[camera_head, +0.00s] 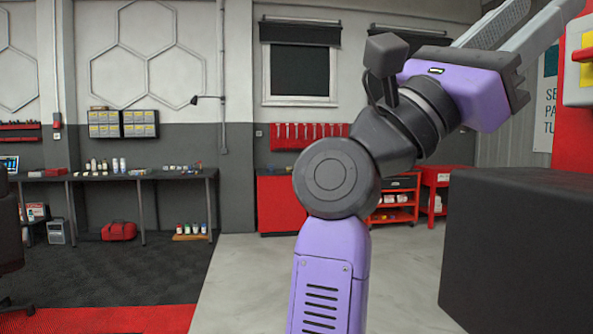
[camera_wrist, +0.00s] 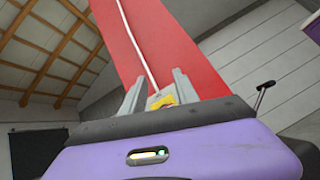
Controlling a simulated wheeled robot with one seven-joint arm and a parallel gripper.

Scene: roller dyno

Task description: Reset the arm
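My gripper (camera_head: 535,18) is raised at the upper right of the head view, beyond the purple wrist of my arm. Its fingertips point up and right, towards the frame's top edge. In the wrist view the two grey fingers of my gripper (camera_wrist: 158,84) stand apart, with a gap between them. The red post (camera_wrist: 150,40) shows behind them, and a small yellow and white patch shows low in the gap, seemingly on that post. I see nothing held. My arm is bent at the elbow in the middle of the head view.
A red post with a yellow and white box (camera_head: 580,70) stands at the right edge, close to my gripper in the picture. A large dark block (camera_head: 520,250) fills the lower right. A workbench (camera_head: 110,176) and red cabinets (camera_head: 278,205) line the back. Grey floor (camera_head: 250,285) is clear.

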